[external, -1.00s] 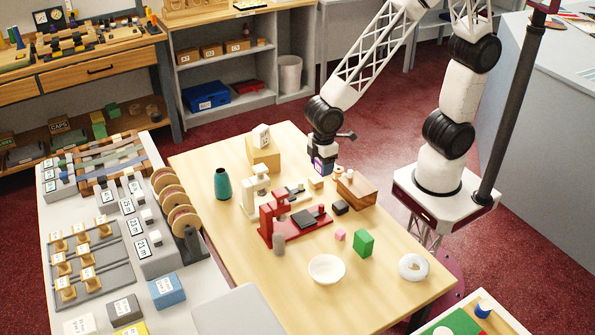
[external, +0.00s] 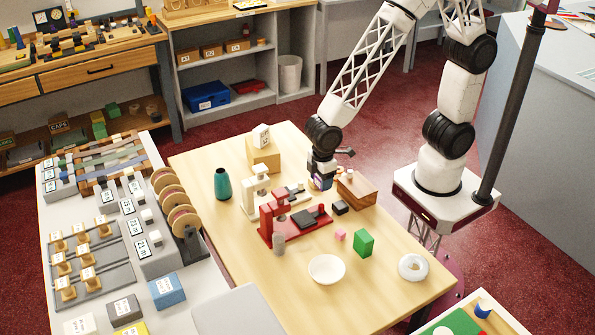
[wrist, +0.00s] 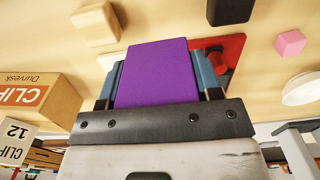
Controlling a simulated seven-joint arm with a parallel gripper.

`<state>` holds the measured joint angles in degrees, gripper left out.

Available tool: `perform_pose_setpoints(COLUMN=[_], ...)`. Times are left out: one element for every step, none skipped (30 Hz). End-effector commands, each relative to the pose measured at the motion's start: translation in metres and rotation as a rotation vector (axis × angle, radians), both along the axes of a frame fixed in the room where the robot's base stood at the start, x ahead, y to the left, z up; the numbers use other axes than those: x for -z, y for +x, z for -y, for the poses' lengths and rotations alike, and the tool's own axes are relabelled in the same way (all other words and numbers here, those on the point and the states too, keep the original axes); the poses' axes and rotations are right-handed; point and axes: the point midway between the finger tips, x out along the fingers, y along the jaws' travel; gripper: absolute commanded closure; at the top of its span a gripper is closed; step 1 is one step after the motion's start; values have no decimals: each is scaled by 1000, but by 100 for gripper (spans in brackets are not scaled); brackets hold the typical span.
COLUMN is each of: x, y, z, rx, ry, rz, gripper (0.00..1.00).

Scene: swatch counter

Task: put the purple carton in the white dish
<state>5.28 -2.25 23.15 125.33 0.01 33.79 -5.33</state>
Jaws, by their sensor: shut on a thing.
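The purple carton (wrist: 153,74) fills the middle of the wrist view, between the two blue-grey fingers of my gripper (wrist: 160,82). My gripper is shut on it. In the external view my gripper (external: 320,183) is at the back right of the wooden table, beside the brown wooden box, and the carton shows only as a small purple patch there. The white dish (external: 327,269) stands upright and looks empty, near the front of the table. Its edge also shows at the right of the wrist view (wrist: 302,89).
A pink cube (external: 340,235), a green block (external: 363,243), a black block (external: 340,207) and a white ring (external: 412,267) lie nearby. The front left of the table is clear.

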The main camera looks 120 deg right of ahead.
Motion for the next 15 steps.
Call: perform_pose_setpoints(x=[7,10,12,14,15,17,17,17,17,17,17,17,17,17,17], y=[0,0,0,0,0,0,0,0,0,0,0,0,0,0,0], z=[0,0,0,0,0,0,0,0,0,0,0,0,0,0,0], rx=[0,0,0,0,0,0,0,0,0,0,0,0,0,0,0], ry=[0,0,0,0,0,0,0,0,0,0,0,0,0,0,0], rz=[-3,-3,-1,-1,0,1,1,1,1,1,1,1,1,1,1], gripper=[67,67,67,67,67,67,67,67,67,67,67,67,67,67,67])
